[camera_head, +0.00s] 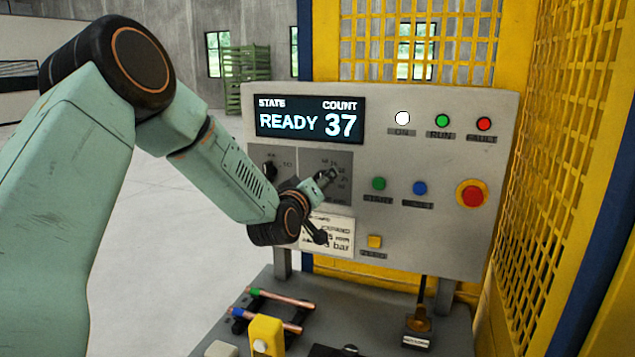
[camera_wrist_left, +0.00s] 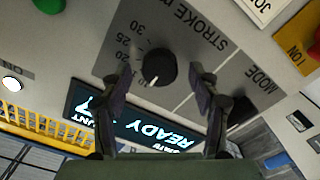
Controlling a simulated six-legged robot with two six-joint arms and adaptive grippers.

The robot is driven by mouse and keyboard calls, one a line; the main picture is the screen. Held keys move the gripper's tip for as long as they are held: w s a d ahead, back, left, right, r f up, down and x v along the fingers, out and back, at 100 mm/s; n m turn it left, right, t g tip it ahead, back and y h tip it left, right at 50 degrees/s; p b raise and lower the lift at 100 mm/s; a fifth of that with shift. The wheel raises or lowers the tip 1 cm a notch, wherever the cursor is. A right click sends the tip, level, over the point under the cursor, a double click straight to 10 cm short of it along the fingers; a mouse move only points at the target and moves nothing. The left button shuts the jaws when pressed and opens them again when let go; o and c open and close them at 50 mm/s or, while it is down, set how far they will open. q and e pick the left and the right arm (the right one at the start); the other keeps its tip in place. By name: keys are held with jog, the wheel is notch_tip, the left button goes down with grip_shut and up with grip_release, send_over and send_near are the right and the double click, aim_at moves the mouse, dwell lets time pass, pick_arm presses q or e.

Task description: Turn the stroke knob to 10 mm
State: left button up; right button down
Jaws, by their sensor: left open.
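The stroke knob (camera_wrist_left: 158,67) is a round black dial with a white pointer mark on a grey plate marked 30, 25, 20 and lower values. In the left wrist view its pointer faces down and slightly left; I cannot read the exact setting. My left gripper (camera_wrist_left: 160,88) is open, with one finger on each side of the knob in that view. I see no clear contact. In the head view, my left gripper (camera_head: 322,206) is at the control panel (camera_head: 450,235) and hides the knob, with scale marks showing beside it. My right gripper is out of view.
A mode knob (camera_head: 268,170) sits left of the stroke plate. The display (camera_head: 310,119) reads READY, 37. Green (camera_head: 379,183) and blue (camera_head: 420,188) buttons and a red emergency button (camera_head: 472,195) are to the right. Copper tubes (camera_head: 285,299) lie on a rack below. Yellow mesh (camera_head: 570,130) stands right.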

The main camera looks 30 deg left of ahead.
pick_arm(q)
jog(key=shift+w+f, duration=0.1)
jog(key=v, duration=1.2)
jog(key=shift+f, duration=0.1)
dwell(0.3)
